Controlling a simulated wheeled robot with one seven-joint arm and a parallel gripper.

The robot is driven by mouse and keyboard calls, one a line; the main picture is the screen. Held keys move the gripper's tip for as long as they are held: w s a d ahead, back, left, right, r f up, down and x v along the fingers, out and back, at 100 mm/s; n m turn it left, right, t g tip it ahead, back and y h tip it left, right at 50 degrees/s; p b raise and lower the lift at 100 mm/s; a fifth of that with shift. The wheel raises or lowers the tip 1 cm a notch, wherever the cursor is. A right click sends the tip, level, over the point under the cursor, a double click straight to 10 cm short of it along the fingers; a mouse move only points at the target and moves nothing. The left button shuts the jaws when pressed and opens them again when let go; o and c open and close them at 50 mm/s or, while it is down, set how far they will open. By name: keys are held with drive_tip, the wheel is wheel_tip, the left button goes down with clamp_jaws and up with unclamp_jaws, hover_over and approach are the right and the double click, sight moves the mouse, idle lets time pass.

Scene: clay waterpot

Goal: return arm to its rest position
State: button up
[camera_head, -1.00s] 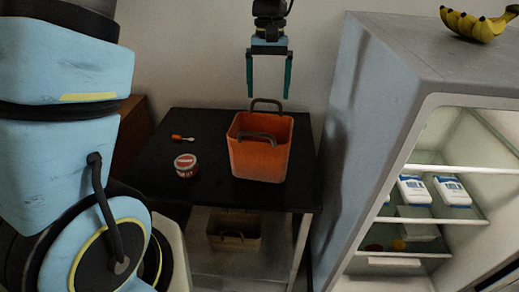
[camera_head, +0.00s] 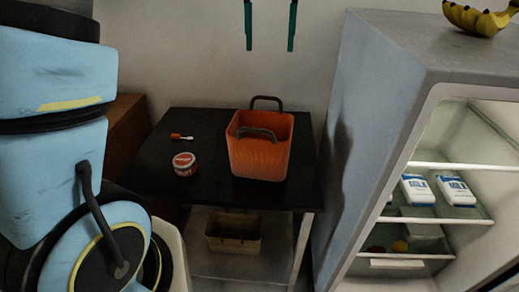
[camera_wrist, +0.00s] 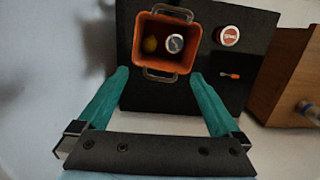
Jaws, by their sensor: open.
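My gripper (camera_head: 270,45) is open and empty, high above the black table. In the head view only its two teal fingers show at the top edge. In the wrist view the gripper (camera_wrist: 165,95) has its fingers spread wide, with the orange basket (camera_wrist: 165,70) below and beyond them. The orange basket also shows in the head view (camera_head: 260,155), upright on the table, with two dark handles. Inside it, in the wrist view, are a yellow item (camera_wrist: 151,44) and a can or tub with a pale lid (camera_wrist: 175,43).
The black table (camera_head: 205,133) also holds a red-and-white tub (camera_head: 186,164) and a small orange-handled item (camera_head: 181,137). A bin (camera_head: 233,232) sits on the shelf below. An open fridge (camera_head: 370,120) stands to the right, with bananas (camera_head: 478,18) on top.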

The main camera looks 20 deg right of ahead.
drive_tip(key=shift+r, duration=0.25)
drive_tip(key=w+a+f+n+t, duration=0.1)
drive_tip(key=a+f, duration=0.3)
drive_tip(key=a, duration=0.4)
drive_tip(key=w+a+f+n, duration=0.1)
drive_tip(key=a+f, duration=0.4)
drive_tip(key=a, duration=0.4)
drive_tip(key=s+a+f+n+t, duration=0.1)
drive_tip(key=s+a+f, duration=0.2)
drive_tip(key=a, duration=0.4)
drive_tip(key=s+a+f, duration=0.4)
drive_tip(key=a, duration=0.2)
drive_tip(key=shift+a+f+n+t+h, duration=0.15)
drive_tip(key=shift+a+n+t+h, duration=0.2)
drive_tip(key=shift+n+t+h, duration=0.05)
drive_tip(key=shift+c, duration=0.3)
